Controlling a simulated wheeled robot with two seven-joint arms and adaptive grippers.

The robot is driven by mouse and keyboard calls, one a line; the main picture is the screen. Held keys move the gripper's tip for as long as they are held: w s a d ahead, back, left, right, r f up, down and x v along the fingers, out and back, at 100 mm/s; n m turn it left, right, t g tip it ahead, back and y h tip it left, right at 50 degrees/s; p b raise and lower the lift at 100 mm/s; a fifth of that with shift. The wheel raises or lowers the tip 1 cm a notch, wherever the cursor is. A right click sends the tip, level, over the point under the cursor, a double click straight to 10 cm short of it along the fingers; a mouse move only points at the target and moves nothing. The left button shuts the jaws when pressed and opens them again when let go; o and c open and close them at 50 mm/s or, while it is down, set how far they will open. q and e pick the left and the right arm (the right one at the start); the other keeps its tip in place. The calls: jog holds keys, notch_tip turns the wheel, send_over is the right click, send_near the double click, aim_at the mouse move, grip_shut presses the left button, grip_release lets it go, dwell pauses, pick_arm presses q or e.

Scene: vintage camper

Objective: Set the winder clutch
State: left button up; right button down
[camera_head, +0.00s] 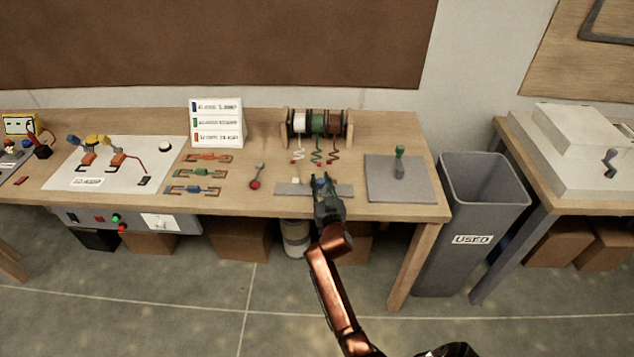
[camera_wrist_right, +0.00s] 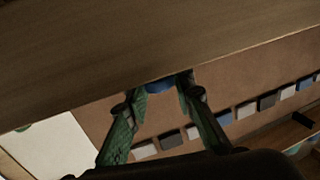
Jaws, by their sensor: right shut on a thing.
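My right gripper (camera_head: 323,186) is over the grey strip (camera_head: 290,189) at the bench's front edge. It is shut on a small blue piece, which shows between the fingertips in the right wrist view (camera_wrist_right: 159,86). The fingers hide most of this piece. A grey plate (camera_head: 422,184) to the right carries an upright lever with a green top (camera_head: 399,152); my gripper is apart from it. A pale machine with a dark crank (camera_head: 610,163) stands on the right table. No label shows which part is the winder clutch. My left gripper is not in view.
Behind my gripper is a spool rack (camera_head: 318,124) with white, green and brown wire. Coloured linkages (camera_head: 207,157) and a red-ended tool (camera_head: 256,178) lie left, below a sign card (camera_head: 216,122). A grey bin (camera_head: 480,190) marked USED stands between the tables.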

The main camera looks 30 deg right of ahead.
jog(key=shift+w+a+f, duration=0.1)
jog(key=shift+w+a, duration=0.3)
jog(key=shift+a, duration=0.15)
jog(key=shift+w+a+b, duration=0.2)
jog(key=shift+b, duration=0.1)
jog(key=shift+w+a, duration=0.1)
jog(key=shift+a, duration=0.05)
jog(key=c, duration=2.1)
grip_release()
jog(key=o, duration=0.5)
jog(key=shift+r, duration=0.3)
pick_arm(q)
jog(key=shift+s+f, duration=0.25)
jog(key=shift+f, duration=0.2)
pick_arm(e)
notch_tip(320, 180, up, 10)
jog(key=shift+f, duration=0.2)
